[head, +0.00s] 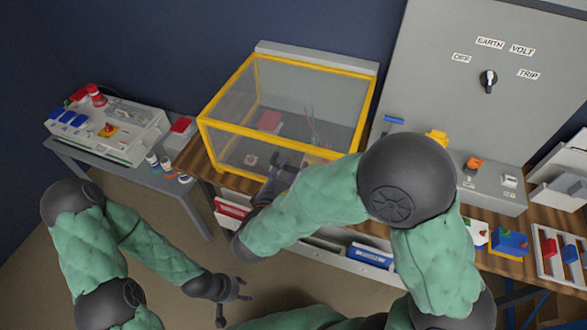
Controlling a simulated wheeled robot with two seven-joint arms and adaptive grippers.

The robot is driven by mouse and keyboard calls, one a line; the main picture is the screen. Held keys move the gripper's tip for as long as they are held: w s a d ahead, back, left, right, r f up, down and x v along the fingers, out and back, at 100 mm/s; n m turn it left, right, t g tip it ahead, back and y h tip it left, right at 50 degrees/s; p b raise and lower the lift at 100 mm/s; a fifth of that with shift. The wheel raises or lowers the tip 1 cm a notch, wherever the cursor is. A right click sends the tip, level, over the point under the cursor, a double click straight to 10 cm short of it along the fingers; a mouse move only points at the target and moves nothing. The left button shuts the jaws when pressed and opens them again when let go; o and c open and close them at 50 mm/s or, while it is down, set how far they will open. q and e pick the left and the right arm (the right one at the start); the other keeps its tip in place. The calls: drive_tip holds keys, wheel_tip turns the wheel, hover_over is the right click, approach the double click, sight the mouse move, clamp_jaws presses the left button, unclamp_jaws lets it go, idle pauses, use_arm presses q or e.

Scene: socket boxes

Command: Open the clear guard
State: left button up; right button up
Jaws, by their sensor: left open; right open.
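The clear guard (335,102) is a see-through box with a yellow frame, standing on the wooden bench and closed down over its contents. A red block (269,121) and thin coloured wires (314,128) show through its panels. My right gripper (286,160) is open in front of the guard, overlapping its lower front yellow edge. I cannot tell whether it touches the frame. My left gripper (236,300) is open and empty, low over the floor, well away from the guard.
A grey panel (430,70) with a rotary knob (488,78) stands right of the guard. A side table at left holds a switch box (110,130) and small bottles (155,163). Below the bench front are bins with a blue binder (370,255). Coloured blocks (510,242) lie at right.

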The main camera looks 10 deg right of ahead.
drive_tip(key=shift+w+d+f, duration=0.1)
drive_tip(key=shift+w+d, duration=0.25)
drive_tip(key=shift+w, duration=0.2)
drive_tip(key=shift+c, duration=0.3)
clamp_jaws()
